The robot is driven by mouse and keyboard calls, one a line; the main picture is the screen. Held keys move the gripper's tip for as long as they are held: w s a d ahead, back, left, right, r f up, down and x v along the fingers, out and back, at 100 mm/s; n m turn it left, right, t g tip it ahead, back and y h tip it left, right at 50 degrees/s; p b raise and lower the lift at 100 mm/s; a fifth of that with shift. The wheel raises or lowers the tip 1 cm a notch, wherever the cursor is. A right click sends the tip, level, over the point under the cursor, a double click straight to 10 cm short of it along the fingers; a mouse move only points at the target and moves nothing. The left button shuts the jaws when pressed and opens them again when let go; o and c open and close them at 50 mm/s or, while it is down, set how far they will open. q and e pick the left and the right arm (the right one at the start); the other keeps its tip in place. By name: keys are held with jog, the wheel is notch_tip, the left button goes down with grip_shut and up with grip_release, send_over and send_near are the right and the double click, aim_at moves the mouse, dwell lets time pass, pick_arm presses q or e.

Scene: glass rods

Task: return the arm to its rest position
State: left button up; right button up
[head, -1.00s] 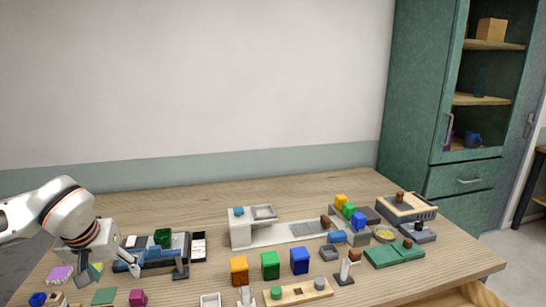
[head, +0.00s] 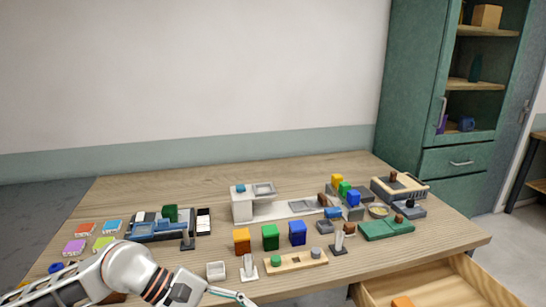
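My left arm comes in from the lower left, low in front of the table (head: 300,178). Its gripper (head: 238,297) is at the bottom edge of the head view, near the table's front, below a small white open box (head: 216,271) and a white upright stand (head: 248,267). The gripper is partly cut off by the frame, and I cannot tell whether its fingers are open or shut. No held object is visible. My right gripper is not in view.
Orange (head: 241,241), green (head: 270,237) and blue (head: 298,233) bins stand mid-table. A wooden board (head: 297,262) lies in front of them. Several coloured pads lie at left near a dark blue tray (head: 150,232). An open drawer (head: 440,283) juts out at lower right.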

pick_arm(q)
jog(key=s+d+r+n+t+h, duration=0.1)
jog(key=d+r+n+t+h, duration=0.2)
jog(key=d+r+n+h, duration=0.75)
jog(key=w+a+f+n+t+y, duration=0.45)
jog(key=a+f+n+t, duration=0.25)
jog(key=n, duration=0.9)
jog(key=w+a+f+n+t+y, duration=0.3)
jog(key=a+f+n+t+y, duration=0.35)
jog(key=n, duration=0.95)
jog(key=s+a+f+n+g+y, duration=0.1)
jog(key=s+a+f+n+y, duration=0.1)
jog(key=f, duration=0.6)
jog(key=s+a+f+n+g+y, duration=0.2)
jog(key=s+a+f+n+y, duration=0.1)
jog(key=s+a+f+n, duration=0.2)
jog(key=s+a+f+n+g+y, duration=0.1)
jog(key=s+a+f+n+y, duration=0.1)
jog(key=s+a+f+n, duration=0.2)
jog(key=s+f+n, duration=0.3)
jog(key=f+n, duration=0.2)
jog(key=f, duration=0.2)
jog(key=shift+s+f+g, duration=0.2)
jog(key=shift+f+g, duration=0.05)
jog(key=shift+g, duration=0.1)
